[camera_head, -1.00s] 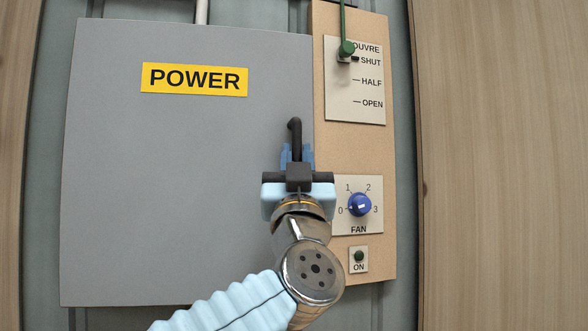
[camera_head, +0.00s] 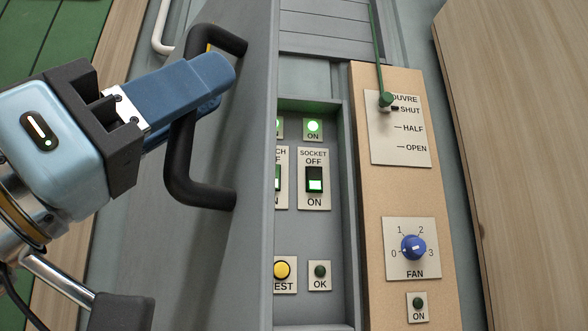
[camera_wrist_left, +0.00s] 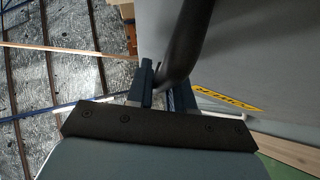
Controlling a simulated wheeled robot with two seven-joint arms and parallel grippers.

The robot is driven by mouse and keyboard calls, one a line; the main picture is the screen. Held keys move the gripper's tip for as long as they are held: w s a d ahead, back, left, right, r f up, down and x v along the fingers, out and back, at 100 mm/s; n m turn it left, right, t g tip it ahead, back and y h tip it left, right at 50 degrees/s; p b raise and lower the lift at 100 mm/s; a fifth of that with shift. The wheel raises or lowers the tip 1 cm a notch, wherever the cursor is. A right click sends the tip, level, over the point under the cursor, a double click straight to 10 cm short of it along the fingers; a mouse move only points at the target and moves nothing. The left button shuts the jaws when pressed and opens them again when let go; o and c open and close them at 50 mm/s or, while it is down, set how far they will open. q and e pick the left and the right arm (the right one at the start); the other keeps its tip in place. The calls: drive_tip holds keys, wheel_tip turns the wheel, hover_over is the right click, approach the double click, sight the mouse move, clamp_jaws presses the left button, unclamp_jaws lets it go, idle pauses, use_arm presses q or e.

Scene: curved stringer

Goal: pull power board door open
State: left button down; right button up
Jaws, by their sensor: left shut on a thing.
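The grey power board door (camera_head: 238,270) stands swung open toward the left in the head view, seen nearly edge-on. Its black bow handle (camera_head: 178,150) is on the door's face. My left gripper (camera_head: 205,85) has its blue fingers shut around the handle's upper part. The left wrist view shows the handle (camera_wrist_left: 185,45) between the fingers (camera_wrist_left: 160,90), with the yellow label (camera_wrist_left: 228,98) on the door beside them. Inside the power board (camera_head: 340,230) are a socket switch (camera_head: 315,180), a lit green lamp (camera_head: 313,127), a yellow button (camera_head: 282,269) and an OK button (camera_head: 320,271). My right gripper is not in view.
Right of the board is a tan panel (camera_head: 375,280) with a louvre lever (camera_head: 385,98), a blue fan knob (camera_head: 413,248) and a green ON button (camera_head: 418,303). A wooden panel (camera_head: 520,150) stands at the far right. The door hides the board's left part.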

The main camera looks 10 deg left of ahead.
use_arm(q)
drive_tip(key=s+a+m+g+h, duration=0.3)
drive_tip(key=a+g, duration=0.6)
drive_tip(key=a, duration=0.3)
drive_tip(key=s+a+m+g+h+p, duration=0.1)
drive_tip(key=s+a+m+g+h, duration=0.2)
drive_tip(key=a+g, duration=0.6)
drive_tip(key=shift+s+a+m+g, duration=0.4)
drive_tip(key=shift+s+a+m, duration=0.8)
drive_tip(key=shift+s+a, duration=0.65)
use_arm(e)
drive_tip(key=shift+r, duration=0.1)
use_arm(q)
drive_tip(key=shift+r, duration=0.1)
drive_tip(key=c, duration=1.1)
unclamp_jaws()
drive_tip(key=shift+d, duration=0.15)
drive_tip(key=b+v, duration=0.1)
drive_tip(key=v, duration=1.3)
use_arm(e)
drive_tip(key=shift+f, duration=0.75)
